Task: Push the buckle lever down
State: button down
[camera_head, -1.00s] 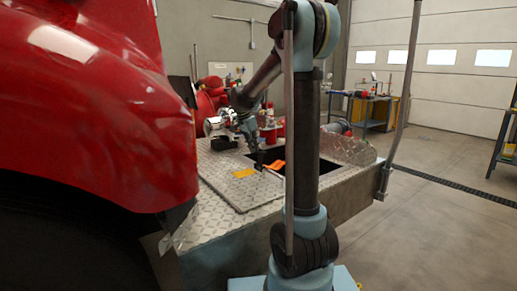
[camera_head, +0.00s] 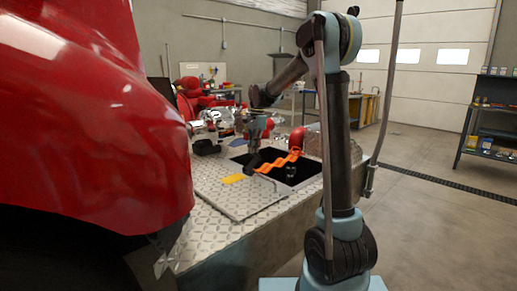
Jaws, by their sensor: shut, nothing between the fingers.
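The buckle lever is hard to make out at this size; a thin bent metal rod (camera_head: 268,182) at the edge of the opening may be it. The opening (camera_head: 300,178) in the diamond-plate bumper is dark inside, with an orange strap (camera_head: 278,165) across it. My gripper (camera_head: 254,166) is shut and empty, pointing down at the left side of the opening, close to the strap's left end. I cannot tell whether it touches the strap or the rod.
The diamond-plate lid (camera_head: 240,202) with a yellow label (camera_head: 233,179) lies left of the opening. The red truck body (camera_head: 90,110) fills the left. Red and chrome fittings (camera_head: 212,118) stand behind.

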aim_at(256, 157)
jog(key=c, duration=2.3)
grip_release()
jog(key=shift+w+d+f, duration=0.35)
jog(key=shift+w+d, duration=0.05)
jog(key=shift+w, duration=0.15)
jog(key=shift+w+d+f, duration=0.35)
jog(key=shift+w, duration=0.15)
jog(key=o, duration=1)
jog(key=shift+s+r, duration=0.15)
jog(key=shift+r, duration=0.05)
jog(key=shift+c, duration=0.2)
jog(key=o, duration=0.4)
jog(key=shift+f, duration=0.1)
jog(key=shift+o, duration=0.3)
notch_tip(256, 157, up, 12)
jog(key=w, duration=0.1)
jog(key=shift+d, duration=0.45)
jog(key=shift+s+d, duration=0.1)
